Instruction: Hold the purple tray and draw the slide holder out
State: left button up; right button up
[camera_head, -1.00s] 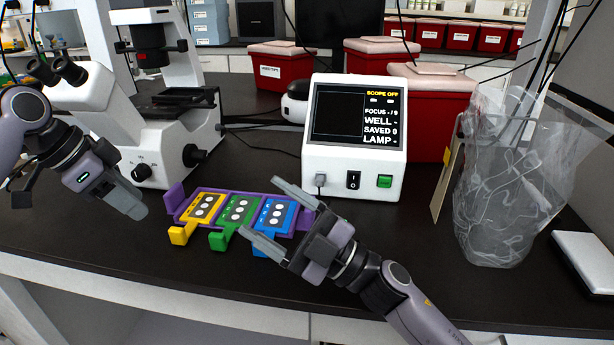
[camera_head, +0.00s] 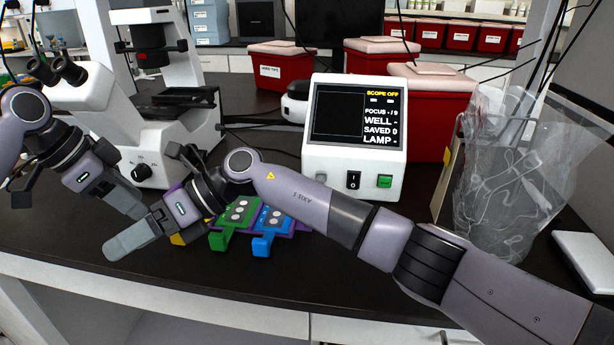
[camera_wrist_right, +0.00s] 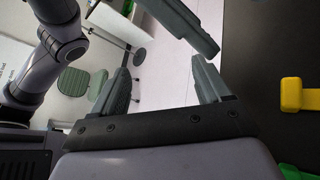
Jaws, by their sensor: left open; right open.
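The purple tray (camera_head: 302,227) lies on the black bench, its left part hidden behind my right gripper. The green slide holder (camera_head: 222,240) and blue slide holder (camera_head: 262,246) sit in it with their tabs toward the front edge. Only a bit of the yellow slide holder (camera_head: 177,240) shows; its tab (camera_wrist_right: 300,95) is clear in the right wrist view, to the right of the fingers. My right gripper (camera_head: 122,245) is open and empty, left of the tray. My left gripper (camera_head: 138,208) is open, just behind and left of it; one of its fingers crosses the right wrist view.
A white microscope (camera_head: 150,125) stands behind at left. A white control box (camera_head: 354,140) reading SCOPE OFF stands behind the tray. A clear bag (camera_head: 510,180) is at right. My right forearm crosses above the bench; the bench front edge is close.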

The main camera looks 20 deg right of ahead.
jog(key=w+d+t+h, duration=0.3)
jog(key=w+d+h, duration=0.35)
jog(key=d, duration=0.35)
jog(key=g+h, duration=0.1)
jog(key=h, duration=0.6)
send_over(295, 225)
jog(key=w+d, duration=0.2)
jog(key=d, duration=0.1)
jog(key=shift+s+d+f, duration=0.15)
jog(key=shift+f, duration=0.1)
notch_tip(295, 225, down, 6)
jog(key=shift+f, duration=0.25)
jog(key=shift+c, duration=0.3)
jog(key=c, duration=1.2)
